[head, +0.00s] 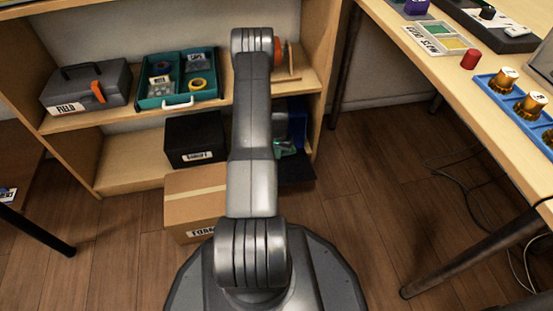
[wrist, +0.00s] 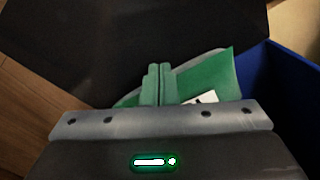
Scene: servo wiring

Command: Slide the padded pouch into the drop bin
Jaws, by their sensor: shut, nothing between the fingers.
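The green padded pouch (wrist: 208,76) with a white label shows in the wrist view, just beyond my fingers. A small part of the pouch (head: 286,149) shows in the head view, at the mouth of the blue drop bin (head: 298,124) on the lower shelf. A blue wall of the bin (wrist: 282,85) stands right of the pouch in the wrist view. My gripper (wrist: 157,84) is shut and empty, its fingertips close to the pouch; I cannot tell if they touch. The head view hides the fingers behind my arm. How far the pouch is inside is unclear.
A dark flat panel (head: 297,171) sits in front of the bin. Left of my arm are a black box (head: 195,132) and a cardboard box (head: 190,195). A grey toolbox (head: 85,88) and teal tray (head: 153,101) sit above. Floor is clear toward the right table.

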